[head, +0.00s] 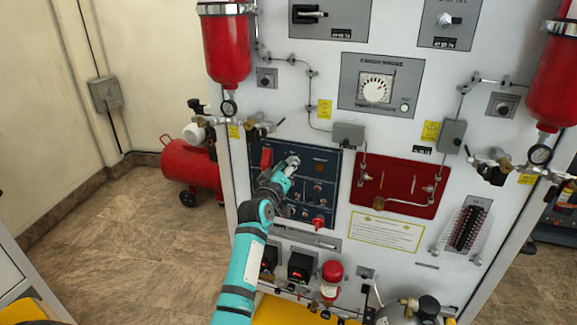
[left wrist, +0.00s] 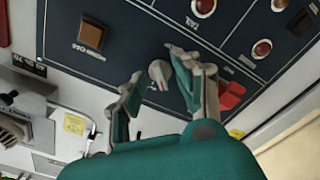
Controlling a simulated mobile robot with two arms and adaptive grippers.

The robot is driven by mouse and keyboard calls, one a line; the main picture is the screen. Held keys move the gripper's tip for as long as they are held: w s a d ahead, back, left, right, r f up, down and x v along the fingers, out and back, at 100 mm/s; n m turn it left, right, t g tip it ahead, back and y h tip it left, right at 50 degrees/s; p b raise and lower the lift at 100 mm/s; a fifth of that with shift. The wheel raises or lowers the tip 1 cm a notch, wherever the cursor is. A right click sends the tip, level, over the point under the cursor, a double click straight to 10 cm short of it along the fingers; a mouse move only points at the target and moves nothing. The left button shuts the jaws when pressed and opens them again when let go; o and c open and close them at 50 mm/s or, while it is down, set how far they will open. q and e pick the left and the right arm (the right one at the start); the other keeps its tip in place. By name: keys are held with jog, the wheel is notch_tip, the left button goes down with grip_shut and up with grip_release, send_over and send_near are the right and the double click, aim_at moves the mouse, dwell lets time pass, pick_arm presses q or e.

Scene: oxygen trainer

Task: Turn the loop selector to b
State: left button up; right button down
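The dark blue control panel (head: 325,160) is on the front of the white trainer, and it fills much of the left wrist view (left wrist: 125,55). A small grey knob (left wrist: 158,72), which looks like a rotary selector, sits on it; its position markings cannot be read. My left gripper (head: 287,168) is in front of the panel's left part. In the left wrist view its two fingers (left wrist: 155,66) are apart, one on each side of the knob. I cannot tell whether they touch it. The gripper hides the knob in the head view. My right gripper is not in view.
Near the gripper are a brown square switch (left wrist: 91,35), a red indicator or button (left wrist: 262,48) and a red part (left wrist: 232,94). A red panel (head: 395,190) is to the right. A red compressor tank (head: 190,165) stands left on open tiled floor (head: 120,240).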

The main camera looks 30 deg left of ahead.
pick_arm(q)
jog(key=shift+c, duration=0.2)
grip_shut()
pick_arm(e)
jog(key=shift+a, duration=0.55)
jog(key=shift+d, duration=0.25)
pick_arm(q)
jog(key=shift+m, duration=0.4)
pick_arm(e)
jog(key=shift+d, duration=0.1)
pick_arm(q)
jog(key=shift+a+m+p, duration=0.1)
jog(key=shift+m+p, duration=1)
jog(key=shift+m, duration=7.5)
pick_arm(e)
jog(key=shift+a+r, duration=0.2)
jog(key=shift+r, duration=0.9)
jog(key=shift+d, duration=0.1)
